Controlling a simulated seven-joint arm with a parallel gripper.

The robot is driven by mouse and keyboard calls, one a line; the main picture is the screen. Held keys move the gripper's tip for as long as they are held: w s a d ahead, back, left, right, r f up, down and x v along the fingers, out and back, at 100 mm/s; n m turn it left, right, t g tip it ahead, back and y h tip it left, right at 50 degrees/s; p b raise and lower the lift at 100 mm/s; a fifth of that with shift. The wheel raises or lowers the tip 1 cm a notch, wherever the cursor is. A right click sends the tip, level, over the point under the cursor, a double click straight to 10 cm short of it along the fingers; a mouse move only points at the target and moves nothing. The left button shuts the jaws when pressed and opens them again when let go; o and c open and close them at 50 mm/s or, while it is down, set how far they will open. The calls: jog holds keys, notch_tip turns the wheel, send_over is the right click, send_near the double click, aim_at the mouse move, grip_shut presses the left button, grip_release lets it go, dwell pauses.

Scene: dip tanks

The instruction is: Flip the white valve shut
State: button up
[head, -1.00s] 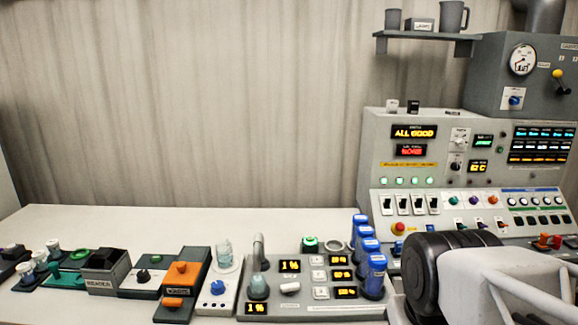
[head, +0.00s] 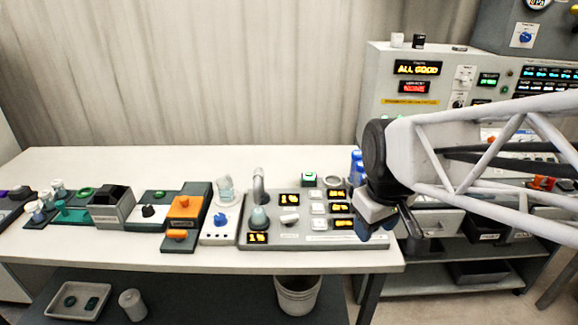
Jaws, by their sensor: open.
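A small white valve handle (head: 289,218), which I take to be the white valve, lies on the grey dip-tank panel (head: 280,238), between the teal knob and the white buttons. It lies nearly sideways in the picture. My gripper (head: 386,222) is at the panel's right end, to the right of the valve and apart from it. Its jaws are open and hold nothing that I can see. My wrist and gripper hide part of the blue-capped bottles (head: 356,165).
A grey spout (head: 259,184) rises behind the teal knob (head: 260,218). A green-lit button (head: 309,178) is at the back. An orange switch box (head: 185,206) and other devices stand to the left. A bucket (head: 298,294) is below the table.

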jog(key=w+a+f+n+g, duration=0.1)
jog(key=w+a+f+n, duration=0.1)
jog(key=w+a+n, duration=0.3)
jog(key=w+a+f+n, duration=0.1)
jog(key=w+f+n, duration=0.1)
jog(key=w, duration=0.6)
jog(key=n+g, duration=0.1)
jog(key=n, duration=0.8)
send_over(289, 217)
notch_tip(289, 217, down, 9)
jog(key=shift+d, duration=0.15)
jog(key=shift+w+f, duration=0.15)
jog(key=shift+f, duration=0.1)
jog(key=shift+f, duration=3.8)
grip_shut()
